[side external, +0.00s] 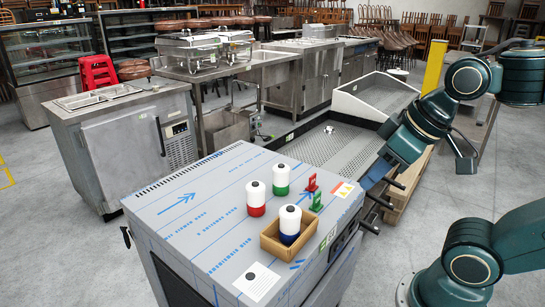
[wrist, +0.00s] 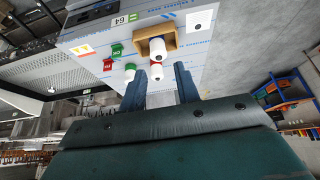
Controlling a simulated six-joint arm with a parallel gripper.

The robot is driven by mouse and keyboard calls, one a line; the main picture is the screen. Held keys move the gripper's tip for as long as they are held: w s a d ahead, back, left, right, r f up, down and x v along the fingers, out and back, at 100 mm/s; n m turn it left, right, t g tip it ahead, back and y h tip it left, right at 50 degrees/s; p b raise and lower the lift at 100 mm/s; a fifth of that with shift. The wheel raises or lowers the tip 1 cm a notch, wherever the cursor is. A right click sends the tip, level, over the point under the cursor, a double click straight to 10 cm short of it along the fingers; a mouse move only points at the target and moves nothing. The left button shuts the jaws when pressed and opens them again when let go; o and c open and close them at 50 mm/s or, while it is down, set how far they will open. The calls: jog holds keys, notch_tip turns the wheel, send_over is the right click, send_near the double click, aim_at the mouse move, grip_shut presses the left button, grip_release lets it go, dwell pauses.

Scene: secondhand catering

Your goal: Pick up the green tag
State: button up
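My gripper (side external: 368,178) is off the cabinet's right edge, apart from the tags. In the wrist view my gripper (wrist: 160,70) has its two fingers spread, with nothing held between them. The green tag lies left of the fingers there.
A wooden box (side external: 275,246) holding a blue-banded white bottle (side external: 290,220) stands close to the green tag. A red-banded bottle (side external: 256,195) and a green-banded bottle (side external: 281,176) stand behind it. The left part of the cabinet top is clear.

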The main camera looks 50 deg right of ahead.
jog(key=w, duration=0.1)
jog(key=n+g+y, duration=0.3)
jog(key=n+g, duration=0.2)
jog(key=n, duration=0.8)
send_over(318, 193)
jog(key=s+a, duration=0.1)
jog(key=a, duration=0.3)
notch_tip(318, 193, down, 5)
jog(key=w+d+f+n+y, duration=0.1)
jog(key=d+f+n, duration=0.3)
jog(key=d+f, duration=0.3)
jog(key=shift+d+f+n+g+y, duration=0.3)
jog(key=shift+d+n, duration=0.1)
jog(key=shift+d, duration=0.5)
jog(key=shift+w+a+f, duration=0.1)
jog(key=x, duration=0.8)
jog(key=shift+f, duration=0.2)
